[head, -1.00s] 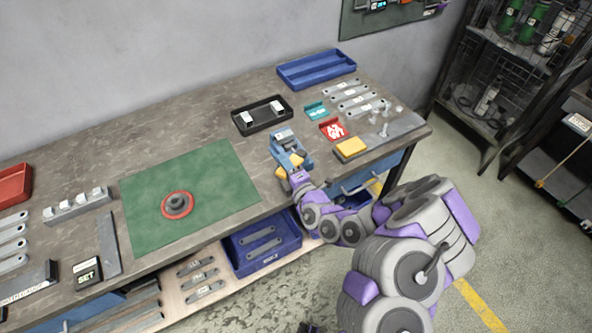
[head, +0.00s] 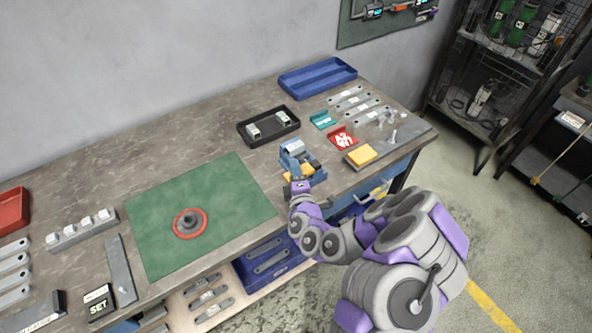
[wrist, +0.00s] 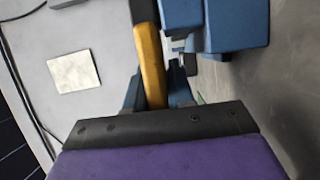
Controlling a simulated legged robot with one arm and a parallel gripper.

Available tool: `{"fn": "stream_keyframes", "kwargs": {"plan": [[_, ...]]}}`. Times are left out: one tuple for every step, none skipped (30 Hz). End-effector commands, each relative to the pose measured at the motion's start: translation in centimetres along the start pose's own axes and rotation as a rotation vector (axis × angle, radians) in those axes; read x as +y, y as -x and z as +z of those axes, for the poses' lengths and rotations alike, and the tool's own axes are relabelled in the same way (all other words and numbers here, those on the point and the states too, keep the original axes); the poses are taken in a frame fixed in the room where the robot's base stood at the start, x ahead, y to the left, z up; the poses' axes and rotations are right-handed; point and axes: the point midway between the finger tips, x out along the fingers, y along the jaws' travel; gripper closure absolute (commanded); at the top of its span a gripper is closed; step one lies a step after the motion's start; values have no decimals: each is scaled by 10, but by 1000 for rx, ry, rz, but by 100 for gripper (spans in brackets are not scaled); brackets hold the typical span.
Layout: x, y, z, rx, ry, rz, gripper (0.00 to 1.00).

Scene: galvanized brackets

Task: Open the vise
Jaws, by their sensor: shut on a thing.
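The blue vise (head: 293,149) stands at the front edge of the workbench in the head view. Its blue body also shows at the top right of the wrist view (wrist: 236,24). Its yellow-orange handle (wrist: 150,58) runs down between the fingers in the wrist view. My gripper (wrist: 154,92) is shut on this handle. In the head view my gripper (head: 298,186) is at the front of the vise and hides part of the handle. The gap between the vise jaws is too small to judge.
A yellow block (head: 361,154) and a red tray (head: 342,137) lie right of the vise. A black tray (head: 268,138) is behind it. A green mat (head: 240,195) with a red-ringed part (head: 190,222) is to the left. A blue bin (head: 245,272) sits below.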

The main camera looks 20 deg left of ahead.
Motion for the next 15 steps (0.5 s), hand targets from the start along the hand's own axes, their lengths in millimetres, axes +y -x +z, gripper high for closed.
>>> {"fn": "stream_keyframes", "kwargs": {"plan": [[-3, 0, 0, 1, 0, -6, 100], [-3, 0, 0, 1, 0, -6, 100], [-3, 0, 0, 1, 0, -6, 100], [-3, 0, 0, 1, 0, -6, 100], [-3, 0, 0, 1, 0, -6, 100], [-3, 0, 0, 1, 0, -6, 100], [-3, 0, 0, 1, 0, -6, 75], [-2, 0, 0, 1, 0, -6, 72], [-2, 0, 0, 1, 0, -5, 68], [-2, 0, 0, 1, 0, -5, 65], [-2, 0, 0, 1, -1, -4, 62], [-1, 0, 0, 1, 0, -3, 58], [-1, 1, 0, 1, 0, -3, 56], [-1, 1, 0, 1, 0, -2, 56], [0, 1, 0, 1, 0, -1, 56]]}}
